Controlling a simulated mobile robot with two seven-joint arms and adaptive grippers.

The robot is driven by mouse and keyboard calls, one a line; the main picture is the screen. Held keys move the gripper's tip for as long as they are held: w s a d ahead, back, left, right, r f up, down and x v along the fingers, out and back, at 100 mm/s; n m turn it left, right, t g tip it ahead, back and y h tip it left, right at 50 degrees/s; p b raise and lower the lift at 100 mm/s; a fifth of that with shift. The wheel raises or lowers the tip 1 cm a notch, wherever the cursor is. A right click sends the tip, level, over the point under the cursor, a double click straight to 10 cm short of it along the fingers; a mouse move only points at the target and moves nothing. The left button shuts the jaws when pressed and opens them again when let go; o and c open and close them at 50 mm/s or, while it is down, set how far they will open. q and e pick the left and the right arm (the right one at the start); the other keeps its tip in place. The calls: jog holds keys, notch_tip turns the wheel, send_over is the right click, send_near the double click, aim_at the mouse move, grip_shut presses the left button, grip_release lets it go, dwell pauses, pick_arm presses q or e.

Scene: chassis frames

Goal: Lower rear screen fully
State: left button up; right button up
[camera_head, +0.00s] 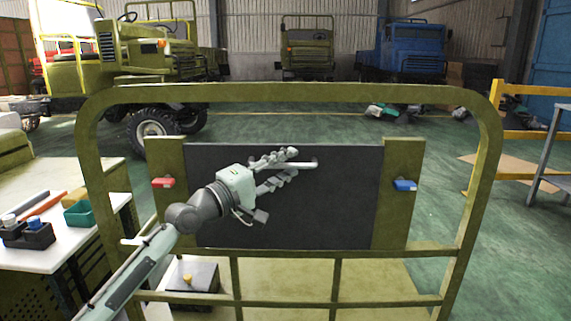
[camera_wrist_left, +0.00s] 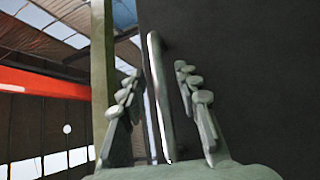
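The rear screen (camera_head: 330,210) is a dark flat panel between two olive side rails, inside a large olive tube frame (camera_head: 290,93). A light horizontal bar handle (camera_head: 308,164) is on its upper part. My left gripper (camera_head: 290,166) reaches in from the left, in front of the screen at the handle. In the left wrist view, the handle (camera_wrist_left: 160,95) runs between my two spread fingers (camera_wrist_left: 158,88), with gaps visible on both sides. The left gripper looks open around the handle. My right gripper is not in view.
A red block (camera_head: 163,182) is on the left rail and a blue block (camera_head: 405,185) on the right rail. A white workbench (camera_head: 90,240) with tools stands at left. Trucks (camera_head: 415,50) stand behind. Green floor lies open beyond the frame.

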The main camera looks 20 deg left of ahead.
pick_arm(q)
jog(key=shift+c, duration=0.3)
grip_shut()
dwell(0.3)
